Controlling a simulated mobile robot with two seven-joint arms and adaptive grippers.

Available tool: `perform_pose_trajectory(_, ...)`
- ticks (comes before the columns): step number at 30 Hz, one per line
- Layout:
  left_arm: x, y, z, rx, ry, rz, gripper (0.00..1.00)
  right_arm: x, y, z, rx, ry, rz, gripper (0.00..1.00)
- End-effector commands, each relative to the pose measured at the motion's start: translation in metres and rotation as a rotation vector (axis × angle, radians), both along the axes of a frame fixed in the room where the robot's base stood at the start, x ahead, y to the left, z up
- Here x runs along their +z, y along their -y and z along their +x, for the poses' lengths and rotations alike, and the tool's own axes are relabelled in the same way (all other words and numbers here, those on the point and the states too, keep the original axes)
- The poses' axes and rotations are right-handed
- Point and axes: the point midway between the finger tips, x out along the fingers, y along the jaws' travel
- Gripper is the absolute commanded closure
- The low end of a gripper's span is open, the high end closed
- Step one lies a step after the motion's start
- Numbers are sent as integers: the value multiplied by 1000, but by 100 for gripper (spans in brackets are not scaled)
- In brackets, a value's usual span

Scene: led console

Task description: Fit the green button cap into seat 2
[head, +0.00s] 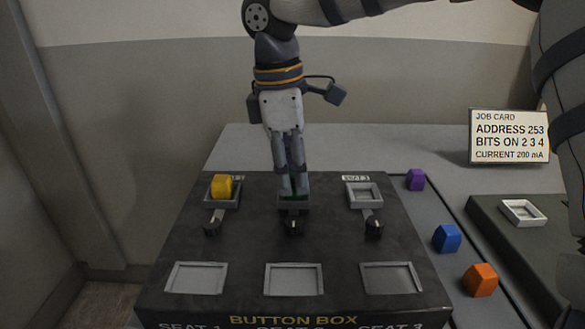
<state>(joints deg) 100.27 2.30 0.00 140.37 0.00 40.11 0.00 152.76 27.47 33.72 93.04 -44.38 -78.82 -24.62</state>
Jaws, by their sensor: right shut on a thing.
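My right gripper (291,190) points straight down over the middle back seat of the dark button box (250,245). It is shut on the green button cap (293,197), of which only a thin green sliver shows between and below the fingertips. The cap is at or just over the square frame of seat 2 (293,208). The fingers hide most of the cap and the seat, so I cannot tell whether it is inside the frame. My left gripper is not in view.
A yellow cap (222,187) sits at the left back seat; the right back seat (363,192) is empty. Purple (416,180), blue (447,238) and orange (480,279) caps lie right of the box. A job card (509,137) stands behind a dark panel (500,235).

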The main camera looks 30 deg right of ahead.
Motion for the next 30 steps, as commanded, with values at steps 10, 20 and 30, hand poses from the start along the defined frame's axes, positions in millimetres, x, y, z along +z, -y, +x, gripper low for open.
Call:
perform_pose_trajectory(10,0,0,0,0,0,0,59,-4,0,0,0,-1,-1,99)
perform_pose_trajectory(20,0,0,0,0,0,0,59,-6,0,0,0,-1,-1,99)
perform_pose_trajectory(30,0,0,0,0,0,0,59,-6,0,0,0,0,0,52)
